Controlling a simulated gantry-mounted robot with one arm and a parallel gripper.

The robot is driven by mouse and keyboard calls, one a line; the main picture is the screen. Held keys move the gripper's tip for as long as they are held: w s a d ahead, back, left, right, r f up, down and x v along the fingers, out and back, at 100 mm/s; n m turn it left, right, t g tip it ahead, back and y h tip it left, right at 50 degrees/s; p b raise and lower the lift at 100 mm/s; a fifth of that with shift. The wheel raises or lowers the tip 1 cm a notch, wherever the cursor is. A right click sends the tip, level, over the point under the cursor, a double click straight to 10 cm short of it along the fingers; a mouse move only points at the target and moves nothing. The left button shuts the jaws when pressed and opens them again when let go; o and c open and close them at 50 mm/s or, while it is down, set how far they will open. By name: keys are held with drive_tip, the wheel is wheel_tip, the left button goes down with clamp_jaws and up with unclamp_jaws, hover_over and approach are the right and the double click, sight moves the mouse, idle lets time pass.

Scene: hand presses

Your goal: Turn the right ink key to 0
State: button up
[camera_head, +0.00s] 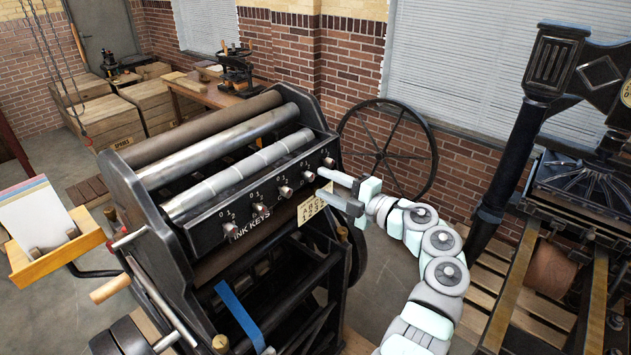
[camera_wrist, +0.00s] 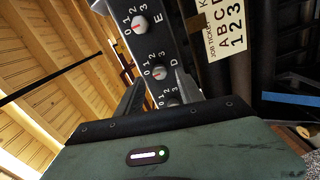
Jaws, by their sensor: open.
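A row of ink keys sits on the press's black bar labelled "INK KEYS" in the head view. The right ink key (camera_head: 328,161) is a small round knob at the far end of the row. In the wrist view, a knob marked E (camera_wrist: 140,24) shows near the top, with 0 to 3 around it and a reddish mark on its face; where it points is too small to tell. The D knob (camera_wrist: 159,72) and another knob (camera_wrist: 172,101) lie below it. My gripper (camera_head: 340,190) is open and empty, in front of the bar near its right end.
A job ticket (camera_head: 317,203) hangs below the bar, close to my gripper; it also shows in the wrist view (camera_wrist: 227,24). A large spoked wheel (camera_head: 388,148) stands behind my arm. A second press (camera_head: 580,180) stands at the right. A paper tray (camera_head: 60,257) is at the left.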

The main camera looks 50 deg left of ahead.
drive_tip(key=v, duration=0.6)
drive_tip(key=shift+b, duration=0.35)
drive_tip(key=shift+d, duration=0.15)
